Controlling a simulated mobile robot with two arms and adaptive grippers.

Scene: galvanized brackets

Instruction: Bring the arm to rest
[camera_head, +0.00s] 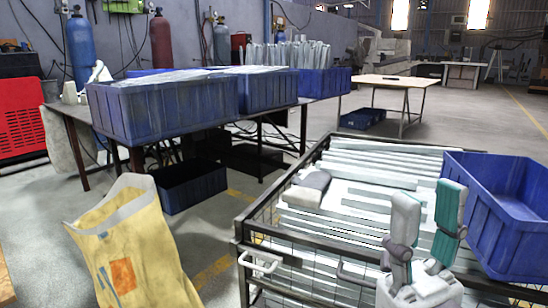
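My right gripper (428,205) comes up from the bottom right of the head view. Its two white-and-teal fingers stand apart with nothing between them, so it is open and empty. It appears in front of the right part of a wire-mesh crate (240,240) filled with long galvanized bars (385,160). I cannot tell how far above the bars it is. A grey and white object (312,180) lies on the bars at the left, apart from the gripper. My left gripper is not in view.
A blue bin (505,250) stands at the right, close beside my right gripper. A yellow sack (140,250) is at the lower left. A dark table with blue crates (165,110) of metal parts stands behind. A lighter table (395,82) is farther back. Floor shows between sack and crate.

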